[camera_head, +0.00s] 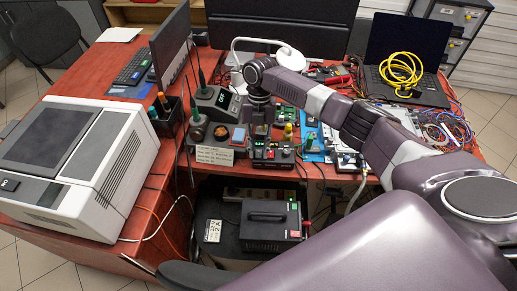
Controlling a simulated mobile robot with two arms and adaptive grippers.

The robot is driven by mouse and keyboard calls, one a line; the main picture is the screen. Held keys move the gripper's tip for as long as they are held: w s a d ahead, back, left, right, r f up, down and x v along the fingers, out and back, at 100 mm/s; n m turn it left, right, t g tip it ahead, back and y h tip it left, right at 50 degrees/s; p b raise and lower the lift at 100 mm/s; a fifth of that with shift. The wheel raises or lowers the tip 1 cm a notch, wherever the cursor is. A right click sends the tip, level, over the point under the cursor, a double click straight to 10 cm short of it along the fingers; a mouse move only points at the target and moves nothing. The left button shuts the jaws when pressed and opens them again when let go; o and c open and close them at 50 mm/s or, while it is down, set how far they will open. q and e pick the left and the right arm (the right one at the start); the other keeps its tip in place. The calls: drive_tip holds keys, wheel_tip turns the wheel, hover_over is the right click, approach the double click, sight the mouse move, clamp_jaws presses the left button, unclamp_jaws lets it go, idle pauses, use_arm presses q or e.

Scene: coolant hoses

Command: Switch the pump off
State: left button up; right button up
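My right arm reaches in from the right, and my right gripper (259,121) points down over the instruments in the middle of the desk. Its fingers are small and dark, so their opening is unclear. Just below the gripper is a black box (272,154) with a lit display and knobs. I cannot tell which is the pump, or whether the gripper touches anything. My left gripper is out of view.
A large white machine (75,160) fills the left of the red desk (160,195). A soldering station (214,100), monitors, a laptop (405,50) with a yellow cable coil (401,72), and tangled wires crowd the desk. A black box (270,225) with a handle sits lower in front.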

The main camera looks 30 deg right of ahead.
drive_tip(key=v, duration=1.2)
